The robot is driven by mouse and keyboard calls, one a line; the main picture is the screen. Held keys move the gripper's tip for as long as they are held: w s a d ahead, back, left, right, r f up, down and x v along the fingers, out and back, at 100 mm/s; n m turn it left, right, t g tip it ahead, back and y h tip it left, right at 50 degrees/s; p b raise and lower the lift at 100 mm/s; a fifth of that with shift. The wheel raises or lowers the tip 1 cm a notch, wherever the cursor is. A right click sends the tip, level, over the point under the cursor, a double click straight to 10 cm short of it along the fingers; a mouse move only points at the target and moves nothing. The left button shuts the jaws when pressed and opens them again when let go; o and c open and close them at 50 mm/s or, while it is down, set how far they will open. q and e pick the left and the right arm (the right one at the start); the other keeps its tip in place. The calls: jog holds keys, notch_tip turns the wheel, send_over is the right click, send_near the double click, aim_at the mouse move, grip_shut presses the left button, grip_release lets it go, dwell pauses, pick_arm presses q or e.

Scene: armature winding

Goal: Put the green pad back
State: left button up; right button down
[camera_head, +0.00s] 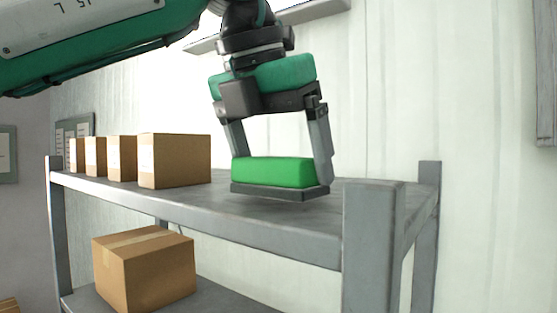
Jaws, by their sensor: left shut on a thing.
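The green pad (273,171) is a bright green block on a dark flat base. It is held at the top shelf (225,203) of a grey metal rack, toward the right part of the board. My left gripper (277,165) points down with a finger on each side of the pad and is shut on it. The base looks very close to the shelf surface; I cannot tell whether it touches. My right gripper is not in view.
Several cardboard boxes (174,160) stand in a row on the left of the top shelf. A larger box (145,268) sits on the lower shelf. A rack post (372,245) rises at the front right. The shelf between boxes and pad is clear.

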pick_arm(q)
jog(key=shift+f, duration=0.7)
jog(key=o, duration=0.6)
jog(key=shift+a+r, duration=0.1)
jog(key=shift+r, duration=0.15)
jog(key=shift+b+v, duration=1.35)
jog(key=shift+v, duration=4.5)
jog(key=shift+w, duration=0.1)
